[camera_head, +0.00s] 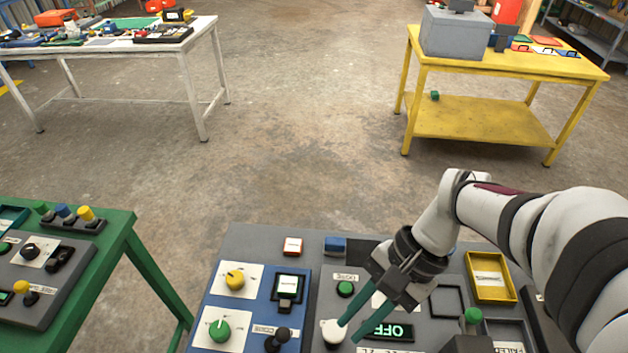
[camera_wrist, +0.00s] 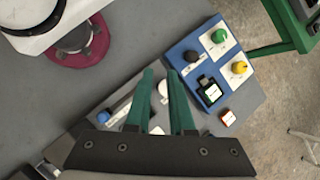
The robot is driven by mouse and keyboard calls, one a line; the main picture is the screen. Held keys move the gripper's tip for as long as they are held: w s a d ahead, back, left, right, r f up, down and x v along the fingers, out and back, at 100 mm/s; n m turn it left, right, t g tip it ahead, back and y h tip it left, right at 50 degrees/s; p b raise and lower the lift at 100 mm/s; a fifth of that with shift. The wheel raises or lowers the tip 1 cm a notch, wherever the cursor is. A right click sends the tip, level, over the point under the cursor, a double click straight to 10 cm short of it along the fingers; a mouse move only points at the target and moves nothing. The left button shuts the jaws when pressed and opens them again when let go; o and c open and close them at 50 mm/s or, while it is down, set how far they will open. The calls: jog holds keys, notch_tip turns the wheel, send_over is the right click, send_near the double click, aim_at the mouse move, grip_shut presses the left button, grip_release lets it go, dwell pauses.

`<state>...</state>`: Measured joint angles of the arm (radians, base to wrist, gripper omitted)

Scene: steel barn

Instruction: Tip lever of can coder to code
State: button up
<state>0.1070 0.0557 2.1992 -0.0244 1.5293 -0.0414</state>
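A black ball-topped lever (camera_head: 281,336) stands on the blue panel (camera_head: 207,300), beside a label that seems to read CODE. My gripper (camera_head: 350,330) points down over the grey console to the lever's right. Its two green fingers are apart. A white round knob (camera_head: 333,333) is close to the fingertips and shows between the fingers in the wrist view (camera_wrist: 163,88). I cannot tell whether they touch it. The lever's base and tilt are hard to make out.
The blue panel also holds a yellow dial (camera_head: 235,279), a green dial (camera_head: 219,330) and a small screen (camera_head: 288,285). A green button (camera_head: 345,289), an OFF display (camera_head: 390,332) and a yellow tray (camera_head: 490,277) are on the console. A green table (camera_head: 120,225) stands left.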

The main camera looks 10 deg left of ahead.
aim_at(280, 339)
jog(key=w+f+m+y, duration=0.1)
jog(key=w+f, duration=0.1)
jog(key=w+f+m+g+y, duration=0.1)
jog(key=w+f, duration=0.1)
jog(key=w, duration=0.1)
jog(key=w+a+f+y, duration=0.1)
jog(key=w, duration=0.1)
jog(key=shift+w+f+m+g, duration=0.15)
jog(key=shift+f+m+g, duration=0.15)
jog(key=shift+f+m, duration=0.1)
grip_shut()
jog(key=x, duration=1)
jog(key=shift+w+a+y, duration=0.2)
jog(key=shift+a+y, duration=0.1)
